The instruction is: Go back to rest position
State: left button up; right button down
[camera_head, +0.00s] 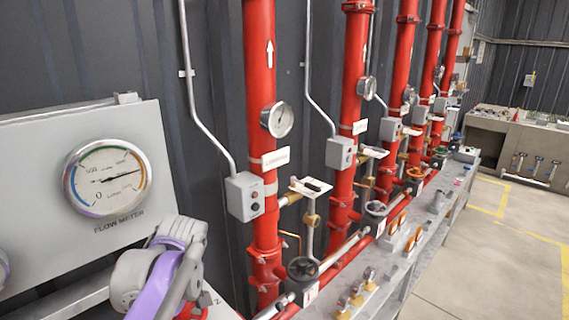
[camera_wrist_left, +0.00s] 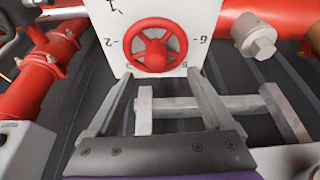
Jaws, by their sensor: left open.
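My left arm, grey and purple, shows at the lower left of the head view, in front of the wall; its gripper cannot be made out clearly there. In the left wrist view my left gripper (camera_wrist_left: 158,76) is open, with its two grey fingers spread and nothing between them that it holds. A red handwheel (camera_wrist_left: 155,45) on a white numbered plate (camera_wrist_left: 109,47) lies beyond the fingertips; I cannot tell whether they touch the plate. My right gripper is in neither view.
A grey panel with a flow meter (camera_head: 106,178) stands left of my arm. Red vertical pipes (camera_head: 262,130) with gauges line the dark wall. A long grey bench (camera_head: 395,270) runs below them. The floor (camera_head: 500,255) at right is clear.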

pick_arm(q)
jog(key=s+d+f+m+t+h, duration=0.1)
jog(key=s+d+f+m, duration=0.3)
jog(key=s+f, duration=0.3)
jog(key=s+d+f+m+t+h, duration=0.2)
jog(key=s+d+f+m, duration=0.2)
jog(key=s+f+m, duration=0.2)
jog(key=shift+s+d+f+m+t, duration=0.3)
jog(key=shift+s+d+f+m, duration=0.15)
jog(key=shift+s, duration=0.45)
